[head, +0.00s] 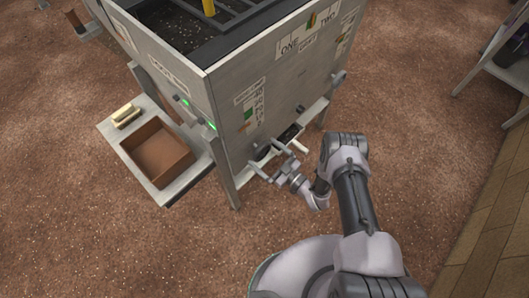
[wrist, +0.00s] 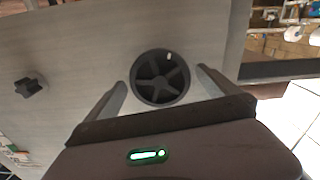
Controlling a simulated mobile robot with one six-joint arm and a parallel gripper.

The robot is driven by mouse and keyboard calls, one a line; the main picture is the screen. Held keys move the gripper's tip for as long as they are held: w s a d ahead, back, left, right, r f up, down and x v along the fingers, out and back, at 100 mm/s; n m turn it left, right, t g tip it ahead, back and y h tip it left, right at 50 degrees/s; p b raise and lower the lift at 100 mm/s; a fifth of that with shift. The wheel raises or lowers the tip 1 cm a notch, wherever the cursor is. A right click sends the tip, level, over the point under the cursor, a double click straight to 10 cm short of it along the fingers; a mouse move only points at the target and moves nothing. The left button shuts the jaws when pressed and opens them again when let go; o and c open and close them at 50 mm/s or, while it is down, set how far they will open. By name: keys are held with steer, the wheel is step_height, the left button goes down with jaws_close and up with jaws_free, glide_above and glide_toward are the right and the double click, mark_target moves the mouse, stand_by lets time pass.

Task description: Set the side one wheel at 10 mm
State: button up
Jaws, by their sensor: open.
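A dark round wheel with several spokes (wrist: 150,88) sits on the machine's pale side panel in the wrist view. A small white mark shows near its top, slightly right. My gripper (wrist: 162,77) is open and empty, with one fingertip on each side of the wheel in that picture. I see no touch. No 10 mm reading is legible.
A small dark knob (wrist: 30,87) is left of the wheel, on the same panel (head: 285,75). A coloured chart (head: 254,112) is further left. A side shelf (head: 180,190) holds a brown tray (head: 150,128). The right has open brown ground (head: 420,130).

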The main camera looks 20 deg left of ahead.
mark_target(264, 153)
steer(key=shift+p+v, duration=0.35)
steer(key=shift+v, duration=1.65)
steer(key=n, duration=0.5)
steer(key=shift+r+p, duration=0.1)
steer(key=shift+p, duration=0.3)
steer(key=n, duration=0.7)
steer(key=shift+p, duration=0.3)
steer(key=shift+a, duration=0.1)
